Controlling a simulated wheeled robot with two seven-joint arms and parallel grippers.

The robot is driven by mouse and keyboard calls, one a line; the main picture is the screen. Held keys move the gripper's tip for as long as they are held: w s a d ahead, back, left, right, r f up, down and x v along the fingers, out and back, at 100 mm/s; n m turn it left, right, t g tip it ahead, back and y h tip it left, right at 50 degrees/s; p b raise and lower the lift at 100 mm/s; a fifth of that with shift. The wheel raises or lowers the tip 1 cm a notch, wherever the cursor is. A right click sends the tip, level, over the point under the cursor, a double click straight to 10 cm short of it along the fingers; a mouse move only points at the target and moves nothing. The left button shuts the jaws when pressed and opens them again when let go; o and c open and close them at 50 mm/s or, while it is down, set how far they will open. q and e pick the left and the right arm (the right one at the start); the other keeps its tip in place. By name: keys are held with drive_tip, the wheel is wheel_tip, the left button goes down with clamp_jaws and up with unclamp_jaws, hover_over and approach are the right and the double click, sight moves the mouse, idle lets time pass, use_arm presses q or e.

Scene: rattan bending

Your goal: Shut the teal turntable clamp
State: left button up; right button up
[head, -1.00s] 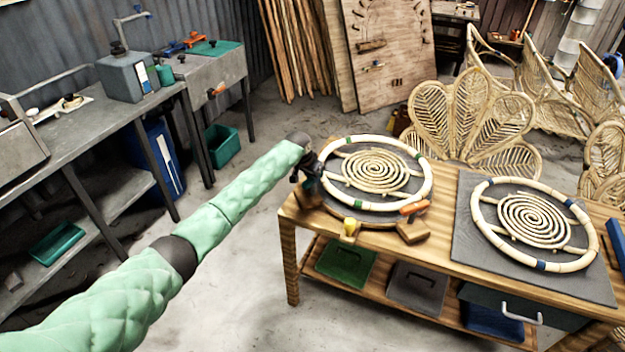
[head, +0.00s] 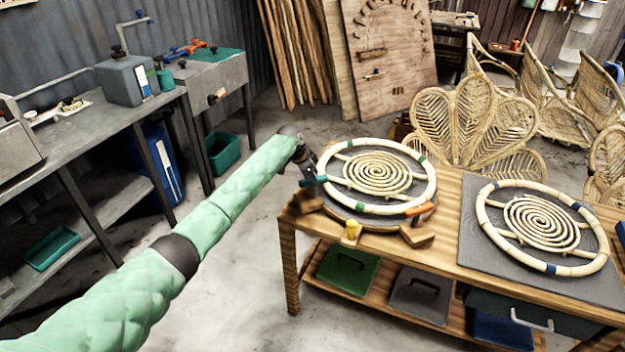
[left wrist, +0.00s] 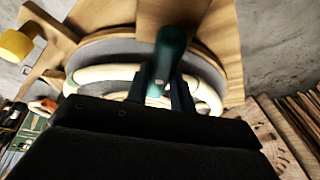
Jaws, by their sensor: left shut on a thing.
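The teal clamp handle (left wrist: 171,48) stands out between the two dark fingers of my left gripper (left wrist: 166,92) in the left wrist view. In the head view my left gripper (head: 309,174) is at the left edge of the round turntable (head: 340,206), with a bit of teal (head: 320,178) at its tip. The gripper is shut on the teal handle. A pale rattan ring (head: 433,180) with a coiled spiral lies on the turntable. The clamp's lower part is hidden, so I cannot tell whether it presses on the ring. My right gripper is not in view.
An orange clamp (head: 421,212) sits at the turntable's front right and a yellow knob (head: 352,229) at its front. A second rattan ring (head: 481,212) lies on a grey board to the right. The wooden table (head: 450,250) has bins below. Open floor lies left of it.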

use_arm(q)
drive_tip(key=shift+a, duration=0.1)
drive_tip(key=o, duration=1)
drive_tip(key=shift+r, duration=0.2)
drive_tip(key=shift+a+r+b, duration=0.2)
drive_tip(key=shift+r+b, duration=0.1)
drive_tip(key=b+v, duration=0.2)
drive_tip(key=v, duration=0.5)
drive_tip(key=shift+f, duration=0.1)
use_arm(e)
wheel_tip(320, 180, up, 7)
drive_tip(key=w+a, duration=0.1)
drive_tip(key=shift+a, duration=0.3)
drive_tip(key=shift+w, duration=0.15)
